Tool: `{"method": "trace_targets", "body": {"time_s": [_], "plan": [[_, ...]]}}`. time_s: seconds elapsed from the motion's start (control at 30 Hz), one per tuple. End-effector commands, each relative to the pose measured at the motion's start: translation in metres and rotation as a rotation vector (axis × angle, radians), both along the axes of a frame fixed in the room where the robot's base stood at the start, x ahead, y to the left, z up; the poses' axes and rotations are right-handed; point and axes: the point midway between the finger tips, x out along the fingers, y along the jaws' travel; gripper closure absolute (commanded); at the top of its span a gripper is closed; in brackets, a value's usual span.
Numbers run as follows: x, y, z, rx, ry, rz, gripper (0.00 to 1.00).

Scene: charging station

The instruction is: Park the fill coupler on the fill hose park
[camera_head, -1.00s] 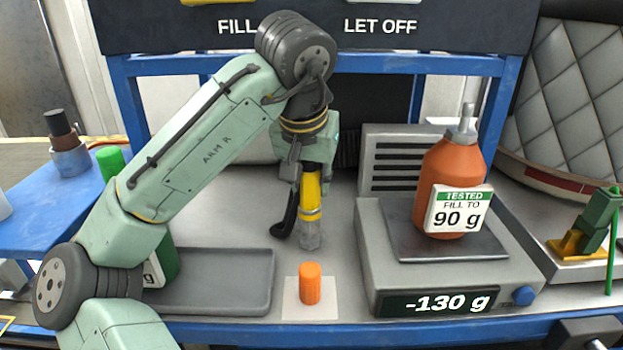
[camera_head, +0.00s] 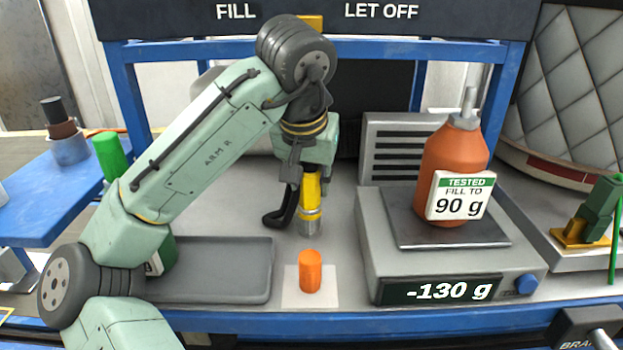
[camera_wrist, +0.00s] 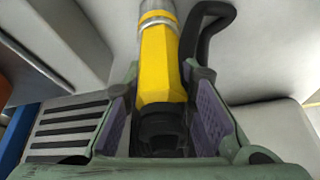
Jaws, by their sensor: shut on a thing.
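The fill coupler is the yellow body with a grey metal collar and tip (camera_head: 311,190) and a black curved handle or hose (camera_head: 276,219). My gripper (camera_head: 309,168) is shut on it and holds it tip down above the bench. In the wrist view, the yellow coupler (camera_wrist: 162,65) sits between the two jaw pads (camera_wrist: 168,125). The black loop (camera_wrist: 207,25) curves off to its right. I cannot tell which thing is the fill hose park. A yellow piece (camera_head: 313,22) shows partly behind my arm, between the FILL and LET OFF signs.
An orange cylinder (camera_head: 310,271) stands on a white pad just in front of the coupler tip. The scale (camera_head: 380,235) at right bears an orange bottle (camera_head: 455,160) and reads -130 g. A grey tray (camera_head: 235,268) lies left. The blue frame (camera_head: 497,85) rises behind.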

Motion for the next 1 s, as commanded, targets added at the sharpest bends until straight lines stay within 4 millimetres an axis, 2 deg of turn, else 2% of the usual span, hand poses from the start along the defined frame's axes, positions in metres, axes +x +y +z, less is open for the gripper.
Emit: {"method": "trace_targets", "body": {"time_s": [0.37, 0.83, 1.0], "plan": [[0.0, -0.001, -0.001, -0.001, 0.001, -0.003, 0.53], [0.0, -0.001, 0.0, -0.001, 0.001, -0.003, 0.52], [0.0, -0.001, 0.013, 0.0, -0.001, -0.001, 0.52]]}}
